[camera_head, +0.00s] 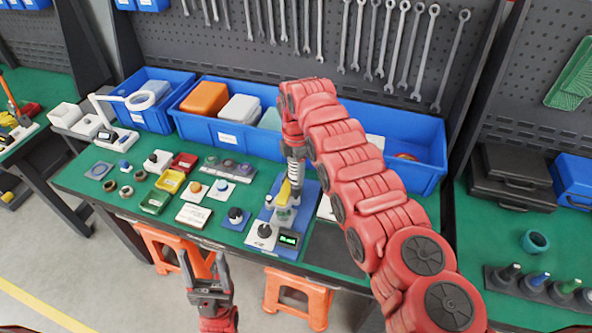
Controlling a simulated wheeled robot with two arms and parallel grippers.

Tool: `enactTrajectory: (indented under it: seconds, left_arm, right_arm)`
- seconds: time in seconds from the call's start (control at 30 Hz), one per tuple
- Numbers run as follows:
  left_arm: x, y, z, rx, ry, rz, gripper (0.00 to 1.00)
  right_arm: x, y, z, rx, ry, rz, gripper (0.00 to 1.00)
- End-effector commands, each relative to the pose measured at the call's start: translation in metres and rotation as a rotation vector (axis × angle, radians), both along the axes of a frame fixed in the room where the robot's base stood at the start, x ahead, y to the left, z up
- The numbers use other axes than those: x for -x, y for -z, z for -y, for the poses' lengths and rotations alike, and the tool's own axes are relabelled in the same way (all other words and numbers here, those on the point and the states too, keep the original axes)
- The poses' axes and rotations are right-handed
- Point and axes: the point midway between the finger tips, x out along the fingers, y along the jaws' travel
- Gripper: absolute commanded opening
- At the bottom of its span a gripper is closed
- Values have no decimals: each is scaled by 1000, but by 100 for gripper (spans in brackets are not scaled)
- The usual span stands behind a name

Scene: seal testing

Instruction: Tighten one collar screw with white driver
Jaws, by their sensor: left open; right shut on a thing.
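My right gripper (295,155) reaches in over the table from the right and points down. It is shut on a slim, pale tool that looks like the white driver (296,173), held roughly upright. Its lower end is above or at a clear part with a yellow piece (284,193) on the blue test fixture (312,205); I cannot tell if it touches. The collar screws are too small to make out. My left gripper (203,262) is open and empty in front of the table's front edge, pointing up.
The fixture carries a lit display (289,239) and a black knob (264,231). Small parts trays, such as a yellow one (171,181), crowd the table to its left. Blue bins (225,134) line the back.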

Motion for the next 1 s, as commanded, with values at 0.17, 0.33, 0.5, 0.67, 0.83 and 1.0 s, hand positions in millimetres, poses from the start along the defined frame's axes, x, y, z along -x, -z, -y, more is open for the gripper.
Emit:
enactTrajectory:
  seconds: [0.17, 0.33, 0.5, 0.67, 0.83, 1.0]
  left_arm:
    - [0, 3, 0, 0, 0, 0, 64]
    - [0, 5, 0, 0, 0, 0, 64]
    - [0, 7, 0, 0, 0, 0, 64]
    - [0, 8, 0, 0, 0, 0, 64]
    - [0, 10, 0, 0, 0, 0, 64]
    - [0, 12, 0, 0, 0, 0, 64]
  right_arm:
    - [0, 2, 0, -1, 0, 2, 0]
    - [-1, 4, 0, -1, 0, 2, 0]
    - [-1, 7, 0, -1, 0, 2, 0]
    - [-1, 9, 0, -1, 0, 2, 0]
    - [-1, 11, 0, -1, 0, 2, 0]
    - [-1, 13, 0, -1, 0, 2, 0]
